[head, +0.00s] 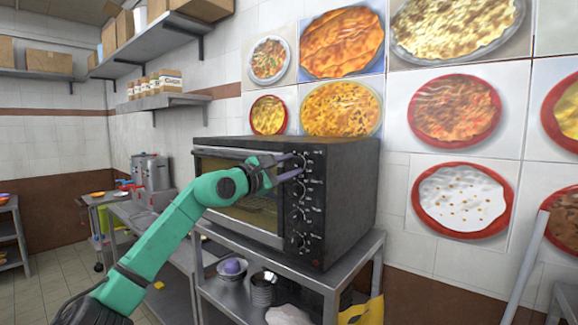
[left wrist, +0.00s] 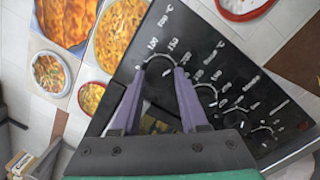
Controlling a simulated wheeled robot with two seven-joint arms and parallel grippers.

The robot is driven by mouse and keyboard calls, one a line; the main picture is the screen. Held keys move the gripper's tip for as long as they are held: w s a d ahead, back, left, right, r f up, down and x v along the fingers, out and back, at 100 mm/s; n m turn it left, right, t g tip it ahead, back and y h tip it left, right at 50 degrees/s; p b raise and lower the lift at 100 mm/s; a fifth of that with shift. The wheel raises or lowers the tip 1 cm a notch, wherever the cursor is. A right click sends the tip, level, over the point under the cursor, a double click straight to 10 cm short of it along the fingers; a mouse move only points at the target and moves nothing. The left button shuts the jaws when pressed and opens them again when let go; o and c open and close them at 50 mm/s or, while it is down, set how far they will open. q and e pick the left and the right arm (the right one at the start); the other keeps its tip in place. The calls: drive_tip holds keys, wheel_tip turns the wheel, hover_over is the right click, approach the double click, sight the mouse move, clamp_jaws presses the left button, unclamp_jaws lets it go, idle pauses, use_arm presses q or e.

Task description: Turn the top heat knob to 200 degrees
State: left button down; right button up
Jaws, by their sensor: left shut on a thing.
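The black oven (head: 350,180) stands on a metal table, with a column of knobs on its right front panel. The top heat knob (left wrist: 158,66) sits at the top of that column, with a pale dial arc and temperature numbers around it in the left wrist view. My left gripper (head: 298,167) is at the upper panel, its purple fingers on either side of this knob and shut on it. It also shows in the left wrist view (left wrist: 160,75). The fingers hide most of the knob, so I cannot tell which number it points to. My right gripper is out of view.
The lower knobs (head: 302,241) are below my left gripper on the same panel. The metal table (head: 327,279) holds bowls and pots on its lower shelf. Wall shelves (head: 165,101) with boxes are at the left. Food pictures (head: 455,108) cover the wall behind.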

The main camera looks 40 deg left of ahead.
use_arm(q)
drive_tip(key=shift+m, duration=1.2)
drive_tip(key=shift+c, duration=2.2)
unclamp_jaws()
drive_tip(key=shift+s+f+b, duration=0.2)
drive_tip(key=shift+s+b, duration=0.05)
drive_tip(key=shift+b, duration=0.05)
drive_tip(key=s+b, duration=1.2)
drive_tip(key=s, duration=0.2)
drive_tip(key=shift+a+f, duration=0.25)
drive_tip(key=shift+f, duration=0.15)
